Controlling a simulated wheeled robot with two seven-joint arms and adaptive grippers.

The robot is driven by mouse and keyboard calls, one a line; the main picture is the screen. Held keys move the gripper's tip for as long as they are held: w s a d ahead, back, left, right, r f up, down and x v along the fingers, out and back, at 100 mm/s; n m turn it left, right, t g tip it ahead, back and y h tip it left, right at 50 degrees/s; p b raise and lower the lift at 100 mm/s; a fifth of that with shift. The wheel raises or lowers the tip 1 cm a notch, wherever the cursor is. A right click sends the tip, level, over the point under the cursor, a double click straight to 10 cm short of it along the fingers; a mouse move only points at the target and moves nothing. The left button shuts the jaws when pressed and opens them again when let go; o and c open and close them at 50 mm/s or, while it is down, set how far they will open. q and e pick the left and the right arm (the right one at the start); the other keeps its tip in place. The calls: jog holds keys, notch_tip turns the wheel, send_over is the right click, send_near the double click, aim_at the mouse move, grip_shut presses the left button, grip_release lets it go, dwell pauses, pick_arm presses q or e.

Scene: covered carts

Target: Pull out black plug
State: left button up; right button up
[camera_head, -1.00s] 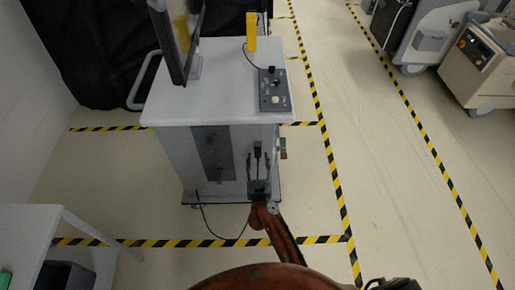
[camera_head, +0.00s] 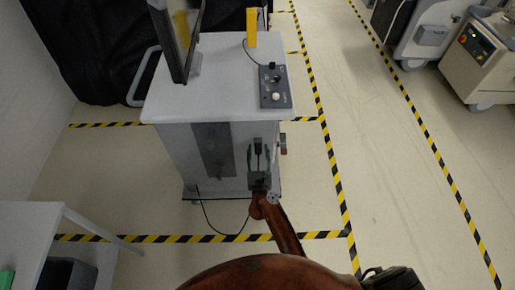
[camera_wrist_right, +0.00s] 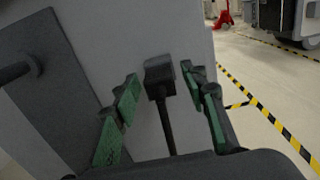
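The black plug (camera_head: 258,147) sits on the front face of the grey cart (camera_head: 170,165), near its right side. In the right wrist view the plug (camera_wrist_right: 159,76) is upright against the panel, with a black cable hanging down from it. My right gripper (camera_head: 258,152) is open, one finger on each side of the plug. The right wrist view shows the green pads of the gripper (camera_wrist_right: 164,92) with clear gaps to the plug, so they do not appear to touch it. My left gripper is not in view.
A control box (camera_head: 274,87) and a yellow post (camera_head: 251,28) are on the cart top. A dark handle (camera_wrist_right: 18,71) sticks out left of the plug in the wrist view. A white table (camera_head: 35,225) stands at lower left. The floor right of the cart is clear.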

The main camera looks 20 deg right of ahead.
jog(key=shift+c, duration=0.7)
grip_shut()
dwell(0.5)
jog(key=shift+s, duration=0.1)
